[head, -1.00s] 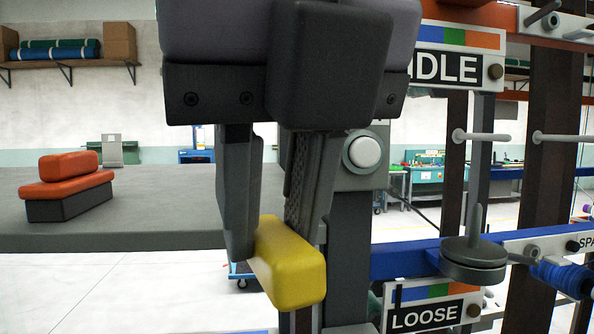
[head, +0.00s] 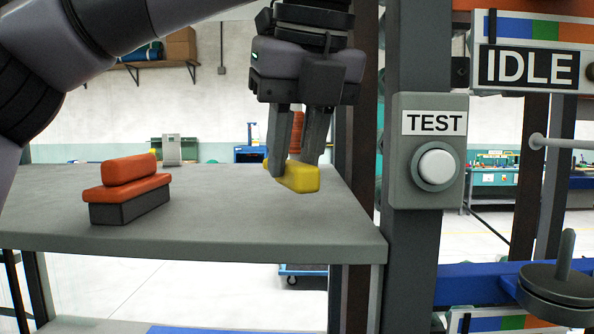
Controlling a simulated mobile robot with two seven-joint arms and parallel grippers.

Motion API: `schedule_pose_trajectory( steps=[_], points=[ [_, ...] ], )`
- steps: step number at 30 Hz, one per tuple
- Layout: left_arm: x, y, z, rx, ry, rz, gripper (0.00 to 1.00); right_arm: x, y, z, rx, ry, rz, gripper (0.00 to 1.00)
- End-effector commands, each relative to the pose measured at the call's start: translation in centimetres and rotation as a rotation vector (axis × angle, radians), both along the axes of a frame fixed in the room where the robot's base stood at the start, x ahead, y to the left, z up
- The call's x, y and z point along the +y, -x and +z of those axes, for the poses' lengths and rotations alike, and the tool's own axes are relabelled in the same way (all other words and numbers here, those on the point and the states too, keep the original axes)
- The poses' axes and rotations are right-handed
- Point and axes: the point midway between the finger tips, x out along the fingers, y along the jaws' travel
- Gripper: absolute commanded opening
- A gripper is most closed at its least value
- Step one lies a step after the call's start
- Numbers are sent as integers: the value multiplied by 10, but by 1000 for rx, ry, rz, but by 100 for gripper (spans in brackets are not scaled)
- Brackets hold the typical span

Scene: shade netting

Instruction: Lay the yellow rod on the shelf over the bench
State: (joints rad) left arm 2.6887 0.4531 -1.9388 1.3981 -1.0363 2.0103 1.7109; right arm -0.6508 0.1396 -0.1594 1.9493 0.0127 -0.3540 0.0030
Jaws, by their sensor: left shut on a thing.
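The yellow rod (head: 301,177) is a short, thick bar with rounded edges. My left gripper (head: 293,171) is shut on it from above, and its fingers hide part of the rod. The rod is over the right end of the grey shelf (head: 230,222). I cannot tell whether its underside touches the surface. My right gripper is out of view.
An orange and dark grey stacked block (head: 127,190) stands on the left of the shelf. A grey post with a TEST button box (head: 428,150) and an IDLE sign (head: 530,66) stand just right of the shelf. The middle of the shelf is clear.

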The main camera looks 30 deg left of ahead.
Motion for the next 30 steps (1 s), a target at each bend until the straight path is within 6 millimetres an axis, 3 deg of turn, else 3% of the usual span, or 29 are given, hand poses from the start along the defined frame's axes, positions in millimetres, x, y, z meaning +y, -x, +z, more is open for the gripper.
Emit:
schedule_pose_trajectory(
  steps=[6,13,24,25,27,30],
  points=[
    [12,-19,1,2,4,2,0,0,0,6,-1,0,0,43],
    [11,-17,-33,3,2,-3,0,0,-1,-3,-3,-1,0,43],
    [10,-17,-37,-1,2,0,0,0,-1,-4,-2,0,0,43],
    [10,-17,-37,-1,2,0,33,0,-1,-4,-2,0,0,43],
    [10,-17,-36,0,1,0,52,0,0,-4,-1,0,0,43],
    [10,-17,-36,0,1,0,52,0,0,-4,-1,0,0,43]
  ],
)
